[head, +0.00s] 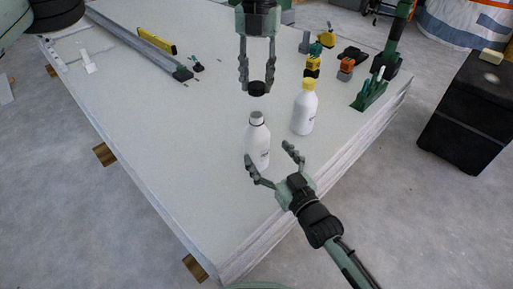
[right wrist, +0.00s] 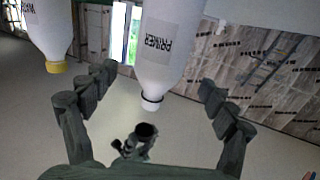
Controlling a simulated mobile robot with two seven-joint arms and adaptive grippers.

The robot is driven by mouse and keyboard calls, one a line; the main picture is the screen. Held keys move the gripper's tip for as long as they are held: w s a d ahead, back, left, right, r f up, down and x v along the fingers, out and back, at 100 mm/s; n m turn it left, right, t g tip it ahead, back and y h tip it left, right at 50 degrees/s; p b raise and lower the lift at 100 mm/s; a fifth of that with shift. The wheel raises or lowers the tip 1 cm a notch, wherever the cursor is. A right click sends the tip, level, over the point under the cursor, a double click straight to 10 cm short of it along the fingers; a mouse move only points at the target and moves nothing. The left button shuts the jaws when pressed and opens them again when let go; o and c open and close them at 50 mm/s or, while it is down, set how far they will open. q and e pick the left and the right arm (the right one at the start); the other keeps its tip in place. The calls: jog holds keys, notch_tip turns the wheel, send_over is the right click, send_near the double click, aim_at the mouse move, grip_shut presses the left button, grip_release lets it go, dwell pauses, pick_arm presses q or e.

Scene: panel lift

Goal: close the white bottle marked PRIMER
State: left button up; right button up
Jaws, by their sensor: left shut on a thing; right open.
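The white PRIMER bottle (head: 257,142) stands upright and uncapped on the panel stack; its label reads clearly in the right wrist view (right wrist: 168,45). My left gripper (head: 257,86) is shut on a black cap (head: 257,89), holding it above the bottle's neck with a gap between. The cap also shows in the right wrist view (right wrist: 146,130). My right gripper (head: 268,155) is open at the near side of the bottle. In the right wrist view the bottle appears between its spread fingers; I cannot tell whether either touches it.
A second white bottle (head: 303,112) with a yellow cap stands close by on the right. Several tools, including an orange one (head: 346,66), lie at the back right. A yellow level (head: 157,40) and a long rail lie back left.

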aim_at(257, 139)
jog(key=x, duration=0.6)
jog(key=shift+w+a, duration=0.15)
jog(key=shift+w, duration=0.05)
jog(key=shift+c, duration=0.6)
jog(key=c, duration=1.7)
pick_arm(q)
jog(key=shift+f, duration=2.5)
